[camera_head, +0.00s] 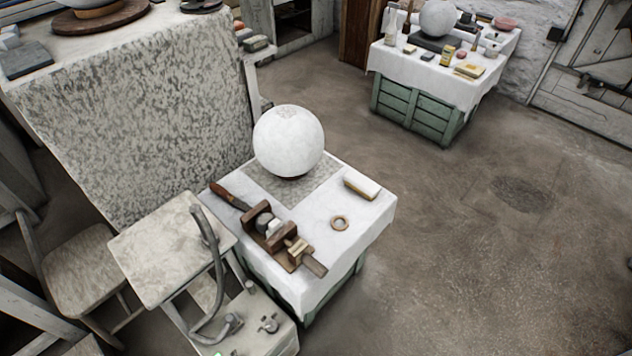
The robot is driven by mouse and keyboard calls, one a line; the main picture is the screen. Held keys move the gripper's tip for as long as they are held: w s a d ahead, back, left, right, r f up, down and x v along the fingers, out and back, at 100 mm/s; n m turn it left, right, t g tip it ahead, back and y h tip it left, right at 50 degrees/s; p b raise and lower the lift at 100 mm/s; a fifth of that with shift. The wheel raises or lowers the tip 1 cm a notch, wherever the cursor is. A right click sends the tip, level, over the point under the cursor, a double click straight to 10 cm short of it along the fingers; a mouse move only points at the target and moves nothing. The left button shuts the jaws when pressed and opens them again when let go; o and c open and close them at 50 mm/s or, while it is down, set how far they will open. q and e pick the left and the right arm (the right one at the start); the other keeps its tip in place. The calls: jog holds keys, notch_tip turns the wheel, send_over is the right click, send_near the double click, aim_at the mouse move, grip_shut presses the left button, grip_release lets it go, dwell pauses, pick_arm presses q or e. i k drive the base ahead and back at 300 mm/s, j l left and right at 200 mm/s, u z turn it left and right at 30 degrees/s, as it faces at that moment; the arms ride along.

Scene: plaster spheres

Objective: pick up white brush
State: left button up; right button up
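A small white block with a tan lower edge (361,186) lies at the right of the near cloth-covered table (345,240). It may be the white brush, but I cannot make out bristles. Neither of my grippers is in view.
A far table (450,88) holds another sphere. Floor at right is clear.

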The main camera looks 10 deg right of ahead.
aim_at(370, 190)
jog(key=l+u, duration=0.15)
jog(key=u, duration=0.25)
jog(key=i+l+u, duration=0.1)
jog(key=u, duration=0.35)
jog(key=l+u, duration=0.2)
jog(key=u, duration=0.2)
jog(key=l+u, duration=0.2)
jog(key=u, duration=0.25)
jog(key=k+l+u, duration=0.1)
jog(key=l+u, duration=0.2)
jog(key=l, duration=0.15)
jog(key=k+l+u, duration=0.25)
jog(key=l, duration=0.2)
jog(key=k+l+u, duration=0.15)
jog(key=l+u, duration=0.15)
jog(key=l, duration=0.15)
jog(key=k+l+u, duration=0.3)
jog(key=k+l, duration=0.45)
jog(key=l, duration=0.3)
jog(key=k+l, duration=0.25)
jog(key=l+u, duration=0.05)
jog(key=l, duration=0.05)
